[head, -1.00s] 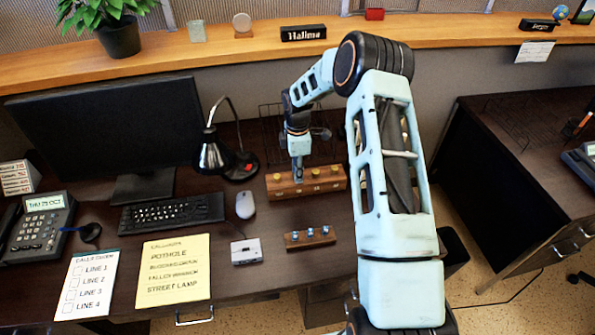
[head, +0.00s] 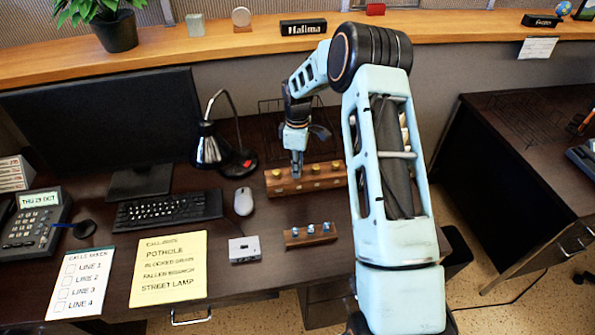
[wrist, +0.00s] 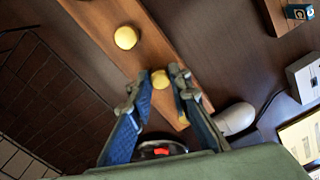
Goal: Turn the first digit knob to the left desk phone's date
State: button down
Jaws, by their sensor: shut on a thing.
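The left desk phone (head: 35,222) stands at the desk's left edge; its lit display (head: 40,199) reads "THU" and "OCT" with a two-digit number that looks like 29. A long wooden block (head: 325,183) with a row of yellow knobs lies right of the lamp. My gripper (head: 296,172) points down onto it. In the wrist view my gripper (wrist: 162,72) is shut on a yellow knob (wrist: 160,80). Another yellow knob (wrist: 125,37) is free further along the block. In the head view a knob (head: 279,173) shows just left of my fingers. The knobs' settings are unreadable.
A smaller wooden block (head: 310,236) with blue-topped knobs lies in front. The black lamp (head: 212,150), mouse (head: 243,201), small grey box (head: 244,250) and keyboard (head: 168,210) are to the left. A wire rack (head: 265,120) stands behind. A yellow note (head: 168,268) lies near the front edge.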

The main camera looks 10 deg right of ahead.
jog(key=m+b, duration=0.2)
jog(key=m, duration=0.1)
jog(key=shift+f+m, duration=0.1)
jog(key=shift+m, duration=0.2)
jog(key=shift+m+b, duration=0.75)
jog(key=shift+m, duration=1.05)
jog(key=c, duration=1.8)
grip_release()
notch_tip(320, 180, up, 12)
jog(key=shift+r, duration=0.2)
